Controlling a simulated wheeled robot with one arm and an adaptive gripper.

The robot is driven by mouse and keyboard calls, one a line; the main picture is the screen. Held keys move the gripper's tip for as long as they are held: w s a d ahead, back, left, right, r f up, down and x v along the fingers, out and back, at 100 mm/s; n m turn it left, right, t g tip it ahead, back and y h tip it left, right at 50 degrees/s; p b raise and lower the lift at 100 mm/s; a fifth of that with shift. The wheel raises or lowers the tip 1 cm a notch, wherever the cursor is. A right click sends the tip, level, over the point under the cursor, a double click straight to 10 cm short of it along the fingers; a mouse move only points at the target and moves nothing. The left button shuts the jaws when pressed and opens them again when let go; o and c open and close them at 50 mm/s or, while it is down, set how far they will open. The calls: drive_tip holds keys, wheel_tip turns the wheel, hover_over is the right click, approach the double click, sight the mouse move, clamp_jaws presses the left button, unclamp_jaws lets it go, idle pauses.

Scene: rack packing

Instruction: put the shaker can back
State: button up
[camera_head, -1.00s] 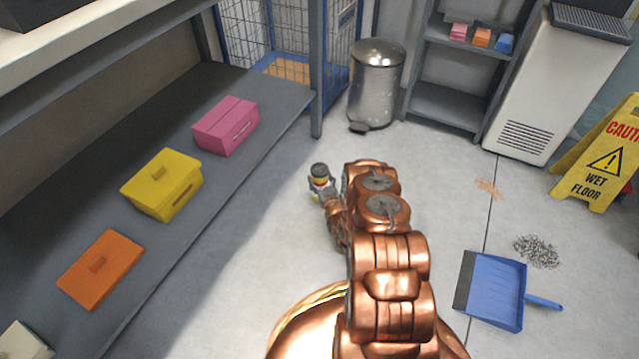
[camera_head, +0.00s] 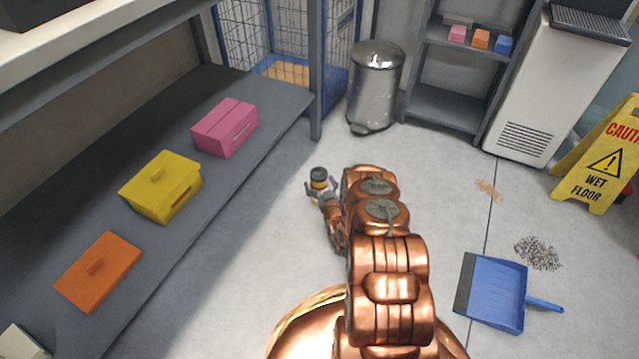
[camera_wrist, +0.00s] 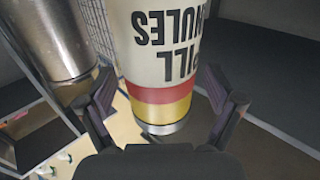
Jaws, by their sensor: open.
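The shaker can (camera_head: 318,180) has a dark grey top, yellow and red bands and a cream body. In the head view it is just beyond the end of my arm, above or on the pale floor; I cannot tell which. My gripper (camera_head: 321,192) is open, its fingers spread on either side of the can. In the wrist view the can (camera_wrist: 165,55) fills the upper middle with its lettering upside down. The fingers of my gripper (camera_wrist: 165,97) stand to its left and right with visible gaps. The can's far end is out of frame.
A grey shelf (camera_head: 235,185) on the left holds pink, yellow and orange boxes. A metal bin (camera_head: 376,85), a back rack (camera_head: 450,105) and a wet-floor sign (camera_head: 600,155) stand behind. A blue dustpan (camera_head: 492,290) and a granule pile (camera_head: 538,252) lie on the right floor.

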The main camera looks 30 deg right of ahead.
drive_tip(key=shift+r, duration=0.1)
drive_tip(key=shift+s+r, duration=0.1)
drive_tip(key=shift+s, duration=0.15)
drive_tip(key=shift+p+v, duration=1.35)
drive_tip(key=shift+v, duration=2.2)
